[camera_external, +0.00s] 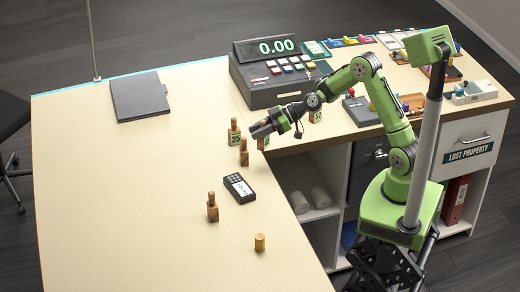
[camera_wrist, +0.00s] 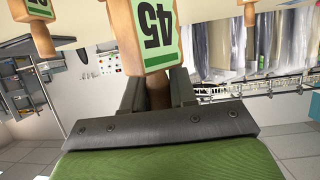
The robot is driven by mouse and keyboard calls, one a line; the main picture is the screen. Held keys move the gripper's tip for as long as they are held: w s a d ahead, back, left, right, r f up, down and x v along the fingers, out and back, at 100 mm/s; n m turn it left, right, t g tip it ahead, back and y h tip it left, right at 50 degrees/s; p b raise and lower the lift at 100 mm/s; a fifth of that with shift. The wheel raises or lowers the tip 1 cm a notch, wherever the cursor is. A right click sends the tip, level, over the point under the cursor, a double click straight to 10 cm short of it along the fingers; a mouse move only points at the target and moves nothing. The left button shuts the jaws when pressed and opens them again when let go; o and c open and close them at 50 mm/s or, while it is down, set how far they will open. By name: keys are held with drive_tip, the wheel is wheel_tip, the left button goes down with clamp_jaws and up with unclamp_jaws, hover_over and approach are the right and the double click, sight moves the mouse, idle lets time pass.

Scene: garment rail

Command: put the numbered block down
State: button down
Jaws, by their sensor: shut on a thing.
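The numbered block, wooden with a green-edged label reading 45, hangs from my gripper in the wrist view (camera_wrist: 150,30), its label upside down there. My gripper (camera_wrist: 158,95) is shut on the block's narrow wooden neck. In the external view my gripper (camera_external: 262,129) is over the right part of the cream counter (camera_external: 150,190), and the block (camera_external: 263,143) shows just below it, partly hidden. I cannot tell whether its base touches the counter.
A block marked 25 (camera_external: 234,134) and another wooden block (camera_external: 244,153) stand close on the left. A further block (camera_external: 212,208), a card terminal (camera_external: 239,188) and a yellow cylinder (camera_external: 260,242) stand nearer the front. The cash register (camera_external: 270,90) is behind. The counter's left is mostly clear.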

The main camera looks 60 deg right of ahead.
drive_tip(key=d+r+m+t+h, duration=0.25)
drive_tip(key=d+m+h, duration=0.6)
drive_tip(key=d, duration=1.85)
drive_tip(key=shift+t+h, duration=0.35)
drive_tip(key=shift+t, duration=0.1)
drive_tip(key=f, duration=0.3)
drive_tip(key=f+b, duration=0.1)
drive_tip(key=f, duration=0.3)
drive_tip(key=w+f+b, duration=0.1)
drive_tip(key=f, duration=0.3)
drive_tip(key=shift+s+f, duration=0.1)
drive_tip(key=shift+f, duration=0.05)
drive_tip(key=c, duration=0.9)
unclamp_jaws()
